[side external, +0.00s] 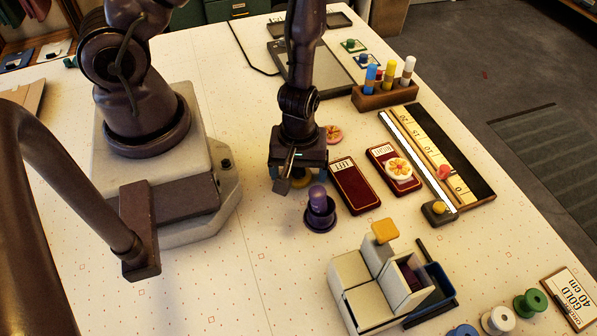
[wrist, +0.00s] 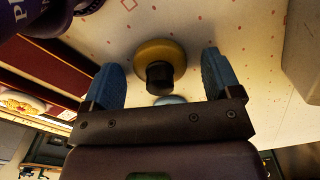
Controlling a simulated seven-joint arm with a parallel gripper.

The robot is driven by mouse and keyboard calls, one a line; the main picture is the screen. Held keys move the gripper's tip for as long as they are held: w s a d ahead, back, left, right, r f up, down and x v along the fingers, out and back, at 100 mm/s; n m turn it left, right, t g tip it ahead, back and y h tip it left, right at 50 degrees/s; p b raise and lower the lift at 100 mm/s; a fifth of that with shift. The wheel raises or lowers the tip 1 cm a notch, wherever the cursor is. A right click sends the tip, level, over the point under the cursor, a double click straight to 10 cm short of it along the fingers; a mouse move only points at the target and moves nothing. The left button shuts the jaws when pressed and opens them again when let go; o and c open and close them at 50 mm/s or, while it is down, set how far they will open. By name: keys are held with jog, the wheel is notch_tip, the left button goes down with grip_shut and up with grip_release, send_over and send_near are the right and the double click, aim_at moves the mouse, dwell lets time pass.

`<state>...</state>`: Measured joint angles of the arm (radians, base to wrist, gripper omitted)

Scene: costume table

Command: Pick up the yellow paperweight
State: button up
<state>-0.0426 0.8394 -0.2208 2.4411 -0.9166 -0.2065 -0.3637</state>
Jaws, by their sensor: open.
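The yellow paperweight (wrist: 176,48) is a round yellow disc with a dark knob, on the table in the wrist view. In the side external view a yellow edge of the paperweight (side external: 302,182) shows beneath my gripper (side external: 298,172), which hides most of it. My gripper is open and empty, pointing down. In the wrist view my blue fingers (wrist: 160,75) stand apart, one on each side of the dark knob in the picture. I cannot tell how much height separates the fingertips from the knob.
Dark red trays marked LEFT (side external: 352,188) and RIGHT (side external: 379,154) lie to the right. A pale box group (side external: 362,300) stands nearer the camera. The table left of the holder is clear.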

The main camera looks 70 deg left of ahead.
jog(key=c, duration=1.2)
jog(key=shift+o, duration=0.2)
jog(key=shift+r, duration=0.1)
jog(key=shift+d+r, duration=0.1)
jog(key=shift+r, duration=4.85)
